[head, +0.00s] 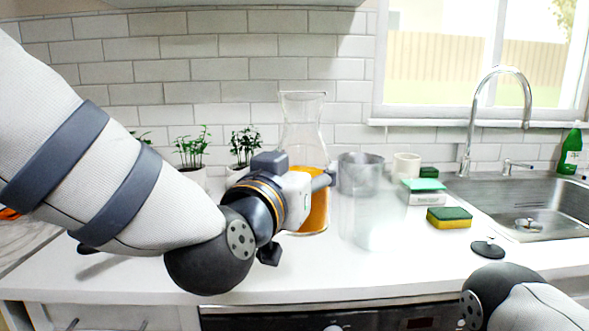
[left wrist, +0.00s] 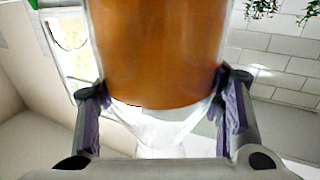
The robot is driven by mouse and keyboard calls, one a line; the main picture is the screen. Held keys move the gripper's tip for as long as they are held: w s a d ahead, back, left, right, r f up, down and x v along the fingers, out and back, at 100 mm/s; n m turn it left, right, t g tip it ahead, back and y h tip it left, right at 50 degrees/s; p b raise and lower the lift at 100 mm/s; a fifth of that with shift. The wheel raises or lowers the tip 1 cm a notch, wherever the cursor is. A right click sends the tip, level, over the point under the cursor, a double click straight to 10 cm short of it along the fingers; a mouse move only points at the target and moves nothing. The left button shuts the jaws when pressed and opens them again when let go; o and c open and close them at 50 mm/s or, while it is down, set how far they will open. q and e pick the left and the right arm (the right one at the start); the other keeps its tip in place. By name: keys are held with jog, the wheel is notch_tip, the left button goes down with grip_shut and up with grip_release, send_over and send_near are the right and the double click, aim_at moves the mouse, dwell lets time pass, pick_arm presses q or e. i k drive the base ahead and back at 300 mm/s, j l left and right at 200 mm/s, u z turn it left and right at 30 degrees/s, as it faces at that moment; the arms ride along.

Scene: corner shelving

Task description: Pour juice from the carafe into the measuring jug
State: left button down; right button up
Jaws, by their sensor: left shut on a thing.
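The glass carafe (head: 303,125) stands upright with orange juice in its lower part. My left gripper (head: 322,182) is shut on the carafe's body from the front left. In the left wrist view the carafe (left wrist: 160,50) fills the gap between the two purple-padded fingers of the left gripper (left wrist: 163,90). I cannot tell whether its base touches the counter. A faint clear vessel (head: 375,220), apparently the measuring jug, stands just right of the carafe and looks empty. Its outline is hard to make out. My right gripper is out of view; only part of that arm shows.
A grey see-through container (head: 361,174) and a cream cup (head: 406,166) stand behind the clear vessel. Sponges (head: 449,218), a dark stopper (head: 488,247) and the sink (head: 530,205) are to the right. Potted plants (head: 245,148) stand behind my left arm.

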aim_at(382, 199)
jog(key=i+l+z, duration=0.15)
jog(key=i+z, duration=0.15)
jog(key=i, duration=0.15)
jog(key=i+l+z, duration=0.1)
jog(key=i+z, duration=0.2)
jog(key=i, duration=0.15)
